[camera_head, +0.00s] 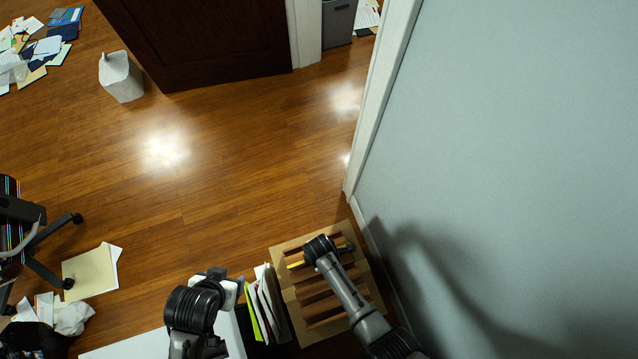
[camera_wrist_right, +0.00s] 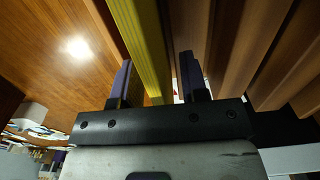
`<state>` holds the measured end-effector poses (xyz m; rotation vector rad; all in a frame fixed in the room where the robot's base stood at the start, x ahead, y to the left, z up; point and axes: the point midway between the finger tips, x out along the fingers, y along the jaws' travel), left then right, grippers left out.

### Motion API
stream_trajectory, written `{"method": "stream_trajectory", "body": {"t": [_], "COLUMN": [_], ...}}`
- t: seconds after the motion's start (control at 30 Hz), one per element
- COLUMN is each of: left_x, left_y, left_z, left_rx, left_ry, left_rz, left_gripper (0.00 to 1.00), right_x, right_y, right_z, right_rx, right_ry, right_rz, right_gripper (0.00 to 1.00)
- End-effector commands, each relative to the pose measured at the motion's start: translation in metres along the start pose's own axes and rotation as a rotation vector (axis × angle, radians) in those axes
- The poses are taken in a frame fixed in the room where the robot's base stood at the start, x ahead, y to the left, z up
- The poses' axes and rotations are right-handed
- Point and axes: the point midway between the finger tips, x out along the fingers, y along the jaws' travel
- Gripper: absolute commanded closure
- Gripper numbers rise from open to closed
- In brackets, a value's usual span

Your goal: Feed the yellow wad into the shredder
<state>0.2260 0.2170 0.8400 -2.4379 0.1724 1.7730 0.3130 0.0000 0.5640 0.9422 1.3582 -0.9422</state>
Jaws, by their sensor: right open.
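The yellow wad (camera_wrist_right: 147,40) is a flat, upright yellow stack in the right wrist view, set among brown wooden dividers. A small yellow sliver of it (camera_head: 296,266) shows beside my right gripper in the head view. My right gripper (camera_wrist_right: 155,72) is open, with one finger on each side of the wad; I cannot tell whether they touch it. In the head view the right gripper (camera_head: 345,249) is over the wooden rack, mostly hidden by my arm. My left gripper (camera_head: 228,288) is at the white desk's edge, its fingers unclear. I cannot identify the shredder.
The slatted wooden rack (camera_head: 289,246) stands near the pale wall (camera_head: 500,150). Upright folders (camera_head: 268,300) stand left of it, by the white desk (camera_head: 125,347). A white bin (camera_head: 121,77) and a dark door (camera_head: 200,40) are farther off. The middle floor is clear.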

Motion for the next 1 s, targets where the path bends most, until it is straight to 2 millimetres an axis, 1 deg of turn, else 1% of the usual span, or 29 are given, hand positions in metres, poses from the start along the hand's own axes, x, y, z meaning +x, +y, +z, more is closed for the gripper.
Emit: {"method": "stream_trajectory", "body": {"t": [0.3,0.7,0.73,1.0], "left_x": [0.0003,0.0005,0.0005,-0.0003], "left_y": [0.0014,-0.0016,-0.0019,-0.0025], "left_z": [-0.0003,0.0005,0.0005,0.0004], "left_rx": [-0.004,0.006,0.007,0.009], "left_ry": [0.001,-0.001,-0.001,-0.001], "left_rz": [0.004,-0.004,-0.005,-0.007], "left_gripper": [0.34,0.34,0.34,0.34], "right_x": [0.0007,0.0007,0.0007,-0.0001], "right_y": [0.0002,0.0001,0.0001,0.0001], "right_z": [0.0000,0.0001,0.0001,0.0001], "right_rx": [0.000,0.000,0.000,0.000], "right_ry": [0.000,0.000,0.000,0.000], "right_rz": [0.001,0.000,0.000,0.000], "right_gripper": [0.61,0.99,1.00,1.00]}}
